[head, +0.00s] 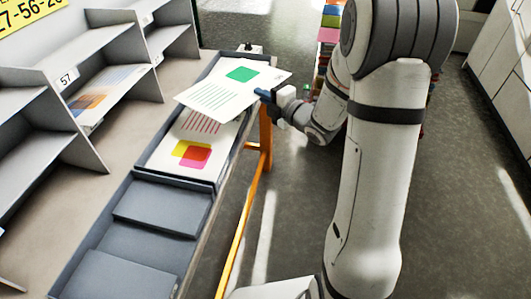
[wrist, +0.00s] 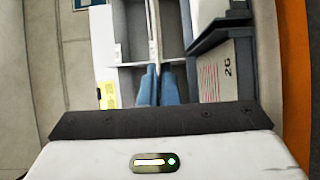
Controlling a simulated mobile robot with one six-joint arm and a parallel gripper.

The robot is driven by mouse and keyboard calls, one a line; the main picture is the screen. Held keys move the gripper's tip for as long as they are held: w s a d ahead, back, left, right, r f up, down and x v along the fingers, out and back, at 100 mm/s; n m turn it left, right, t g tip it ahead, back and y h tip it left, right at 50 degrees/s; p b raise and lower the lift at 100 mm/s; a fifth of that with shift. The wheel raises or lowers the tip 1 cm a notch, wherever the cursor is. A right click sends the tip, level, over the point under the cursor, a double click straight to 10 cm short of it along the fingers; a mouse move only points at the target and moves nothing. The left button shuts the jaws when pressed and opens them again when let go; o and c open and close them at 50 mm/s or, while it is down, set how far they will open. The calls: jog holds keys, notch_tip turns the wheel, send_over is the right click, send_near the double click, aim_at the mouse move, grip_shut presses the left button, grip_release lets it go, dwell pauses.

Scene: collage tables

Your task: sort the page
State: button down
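My gripper (head: 265,94) is shut on the right edge of a white page (head: 208,95) with a green block and green lines. It holds the page above the far part of the grey tray (head: 122,178). In the wrist view my blue fingers (wrist: 156,84) are close together, and the held page (wrist: 153,22) seems to show edge-on as a thin pale strip. Another page (head: 168,155), with red lines and yellow and pink blocks, lies in the tray, partly covered by the held page. In the wrist view a page (wrist: 213,78) shows pink lines and "26".
Grey shelf slots (head: 35,138) stand left of the tray, one labelled "57" (head: 67,78). A page with orange and blue patches (head: 100,90) lies in one slot. A yellow number sign (head: 25,10) is partly cut off. An orange rail (head: 240,230) runs along the tray's right side.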

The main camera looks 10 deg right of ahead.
jog(key=s+a+f+n+g+y+b, duration=0.1)
jog(key=s+f+n+g+y+b, duration=0.35)
jog(key=s+b, duration=0.5)
jog(key=w+a+f+y+b, duration=0.1)
jog(key=w+a+f+b, duration=0.1)
jog(key=a+f+b, duration=0.3)
jog(key=shift+w+a+f+b, duration=0.15)
jog(key=shift+a+f+b, duration=0.1)
jog(key=shift+b, duration=0.3)
jog(key=shift+r+n+g, duration=0.1)
jog(key=shift+n+g, duration=0.15)
jog(key=c, duration=1.6)
grip_release()
jog(key=p+v, duration=0.1)
jog(key=v, duration=0.6)
jog(key=shift+d, duration=0.4)
jog(key=shift+c, duration=0.2)
